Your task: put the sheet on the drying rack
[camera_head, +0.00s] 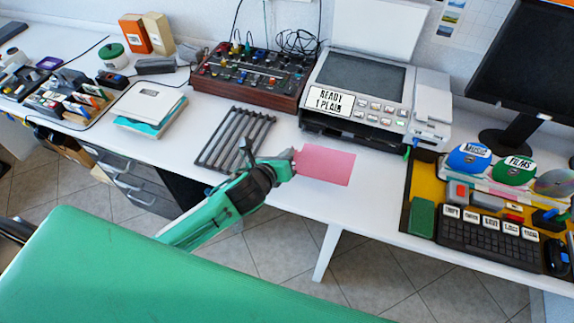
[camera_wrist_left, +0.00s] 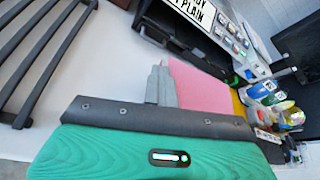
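A pink sheet (camera_head: 325,165) is held at its left edge by my left gripper (camera_head: 295,160), in front of the printer. In the left wrist view the pink sheet (camera_wrist_left: 200,92) extends from the grey fingers (camera_wrist_left: 162,85), which look closed on it. The drying rack (camera_head: 235,140), a dark grid of bars, lies on the white table to the left of the gripper. Its bars (camera_wrist_left: 38,50) also show at the left of the wrist view. My right gripper is not in view.
A printer (camera_head: 365,95) with its lid raised stands behind the sheet. A mixer-like control box (camera_head: 250,75) sits behind the rack. White books (camera_head: 150,103) lie left of the rack. A keyboard (camera_head: 490,235) and discs lie at the right. The table (camera_head: 375,195) is bare near the sheet.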

